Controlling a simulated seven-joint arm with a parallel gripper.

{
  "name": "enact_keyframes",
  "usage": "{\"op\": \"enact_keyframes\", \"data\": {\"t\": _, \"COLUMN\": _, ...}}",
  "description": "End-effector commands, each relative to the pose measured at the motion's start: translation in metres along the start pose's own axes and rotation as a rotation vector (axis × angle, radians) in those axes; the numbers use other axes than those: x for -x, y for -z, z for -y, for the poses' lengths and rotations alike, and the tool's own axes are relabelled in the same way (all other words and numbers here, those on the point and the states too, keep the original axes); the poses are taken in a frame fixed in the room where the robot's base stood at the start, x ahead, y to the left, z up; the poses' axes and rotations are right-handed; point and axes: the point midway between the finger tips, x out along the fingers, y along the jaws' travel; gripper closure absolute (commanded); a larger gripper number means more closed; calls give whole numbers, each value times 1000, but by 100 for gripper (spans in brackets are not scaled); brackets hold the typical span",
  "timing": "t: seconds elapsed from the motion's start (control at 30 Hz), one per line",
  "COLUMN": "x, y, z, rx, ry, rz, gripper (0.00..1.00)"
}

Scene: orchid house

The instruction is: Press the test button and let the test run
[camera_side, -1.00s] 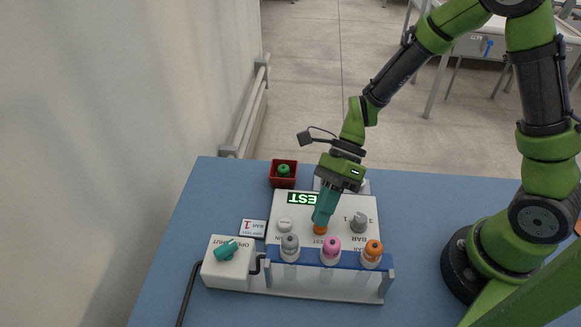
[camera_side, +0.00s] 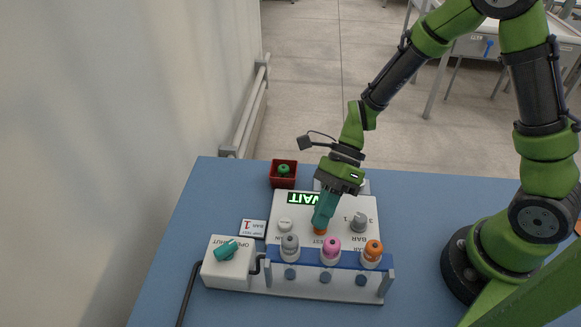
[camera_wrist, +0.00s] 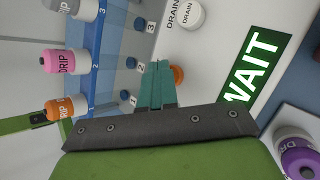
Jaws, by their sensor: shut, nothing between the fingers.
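My gripper (camera_side: 322,222) is shut and empty, its teal fingertips pointing down at the orange test button (camera_side: 320,232) on the white control panel (camera_side: 369,205). In the wrist view the teal fingers (camera_wrist: 160,70) cover part of the orange button (camera_wrist: 178,75); I cannot tell whether they touch it. The green display (camera_side: 302,198) reads WAIT, and the same word shows on the display in the wrist view (camera_wrist: 257,70). A white drain button (camera_side: 285,225) is left of the test button, and a grey bar knob (camera_side: 358,221) is right of it.
A blue-topped rack holds grey (camera_side: 290,244), pink (camera_side: 331,246) and orange (camera_side: 373,250) capped drip bottles in front of the panel. A white box with a teal valve handle (camera_side: 226,250) stands left.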

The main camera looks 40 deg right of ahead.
Motion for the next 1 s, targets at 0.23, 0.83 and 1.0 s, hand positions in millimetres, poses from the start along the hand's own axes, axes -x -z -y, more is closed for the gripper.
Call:
{"op": "enact_keyframes", "data": {"t": 0.23, "x": 2, "y": -1, "z": -2, "rx": 0, "ry": 1, "rz": -1, "gripper": 100}}
{"op": "enact_keyframes", "data": {"t": 0.83, "x": 13, "y": -9, "z": -10, "rx": 0, "ry": 0, "rz": -1, "gripper": 100}}
{"op": "enact_keyframes", "data": {"t": 1.0, "x": 21, "y": -16, "z": -15, "rx": 3, "ry": 2, "rz": 1, "gripper": 100}}
